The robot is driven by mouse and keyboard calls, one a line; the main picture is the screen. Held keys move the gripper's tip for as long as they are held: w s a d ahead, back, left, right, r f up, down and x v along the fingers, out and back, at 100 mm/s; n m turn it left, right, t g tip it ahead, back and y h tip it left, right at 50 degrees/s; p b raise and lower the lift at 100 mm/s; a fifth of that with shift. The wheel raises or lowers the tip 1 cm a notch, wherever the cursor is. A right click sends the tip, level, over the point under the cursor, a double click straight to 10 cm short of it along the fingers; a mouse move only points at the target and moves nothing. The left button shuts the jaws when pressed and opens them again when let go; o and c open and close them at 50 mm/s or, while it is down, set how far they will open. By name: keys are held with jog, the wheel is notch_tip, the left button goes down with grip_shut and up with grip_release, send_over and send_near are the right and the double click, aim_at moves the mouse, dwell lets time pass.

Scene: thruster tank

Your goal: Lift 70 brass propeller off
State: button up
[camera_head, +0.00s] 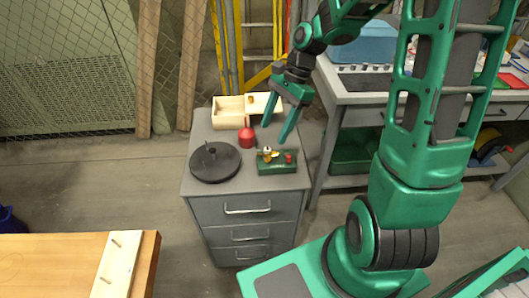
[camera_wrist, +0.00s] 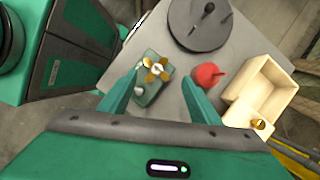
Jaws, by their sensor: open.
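The brass propeller (camera_wrist: 155,69) sits on a small green block-shaped thruster unit (camera_wrist: 147,88) on top of the grey drawer cabinet. In the head view the propeller (camera_head: 267,153) is small, at the left end of the green unit (camera_head: 277,168); a red part shows at the unit's other end. My gripper (camera_head: 275,131) is open and empty, above the cabinet top and apart from the propeller. In the wrist view my gripper's two fingers (camera_wrist: 162,82) are spread, with the propeller between and a little beyond them.
The grey cabinet (camera_head: 204,129) also holds a round dark disc (camera_head: 215,162) with an upright pin, a red rounded object (camera_head: 246,138) and an open wooden box (camera_head: 230,112) with a brass piece in its smaller compartment. A workbench (camera_head: 345,95) stands to the right.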

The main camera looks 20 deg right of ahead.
aim_at(268, 147)
jog(key=shift+x, duration=3.4)
jog(key=shift+d, duration=0.15)
jog(key=c, duration=1)
